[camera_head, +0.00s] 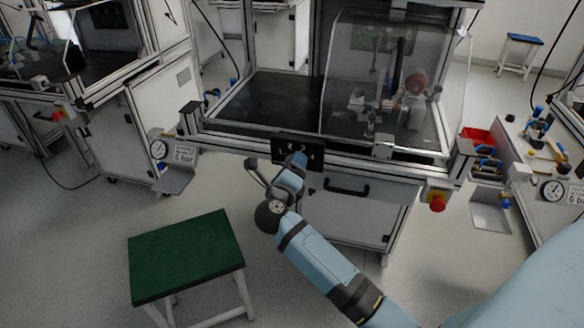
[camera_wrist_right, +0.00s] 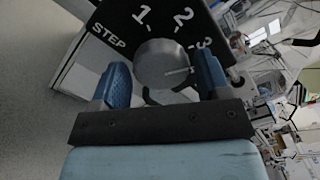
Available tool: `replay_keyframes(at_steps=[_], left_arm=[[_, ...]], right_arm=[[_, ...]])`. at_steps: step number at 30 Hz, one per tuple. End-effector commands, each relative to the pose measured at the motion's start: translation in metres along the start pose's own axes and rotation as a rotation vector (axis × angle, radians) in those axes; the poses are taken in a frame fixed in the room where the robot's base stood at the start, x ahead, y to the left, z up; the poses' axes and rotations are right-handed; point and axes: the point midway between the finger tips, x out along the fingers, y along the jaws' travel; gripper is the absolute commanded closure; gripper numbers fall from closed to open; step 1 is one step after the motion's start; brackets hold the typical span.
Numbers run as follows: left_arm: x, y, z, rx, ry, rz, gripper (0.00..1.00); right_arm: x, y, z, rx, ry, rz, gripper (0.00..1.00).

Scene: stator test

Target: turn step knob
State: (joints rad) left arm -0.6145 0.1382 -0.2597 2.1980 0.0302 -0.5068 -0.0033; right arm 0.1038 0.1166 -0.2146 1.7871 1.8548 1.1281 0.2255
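The grey round step knob (camera_wrist_right: 163,64) sits on a black panel (camera_wrist_right: 110,22) marked STEP, with white numbers 1, 2 and 3 in the right wrist view. The knob's white pointer line points right, a little below the 3. My right gripper (camera_wrist_right: 163,84) is open, its two blue fingers on either side of the knob. Whether either finger touches it is unclear. In the head view, my right gripper (camera_head: 297,160) is at the black panel (camera_head: 284,149) on the bench front and hides the knob. My left gripper is not in view.
The workbench's handle (camera_head: 346,188) is just below the panel. A red emergency button (camera_head: 437,202) is to the right and a pressure gauge (camera_head: 159,149) to the left. A green-topped stool (camera_head: 186,255) stands at the front left. The floor around it is clear.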

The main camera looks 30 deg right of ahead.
Motion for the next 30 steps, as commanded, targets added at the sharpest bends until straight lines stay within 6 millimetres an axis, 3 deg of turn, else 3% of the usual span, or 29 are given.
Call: replay_keyframes(at_steps=[14,30], left_arm=[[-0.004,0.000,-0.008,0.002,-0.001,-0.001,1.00],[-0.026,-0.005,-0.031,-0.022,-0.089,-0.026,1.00]], right_arm=[[0.000,-0.009,0.005,0.001,0.001,0.000,0.16],[0.003,-0.094,0.054,0.003,0.004,-0.014,0.16]])
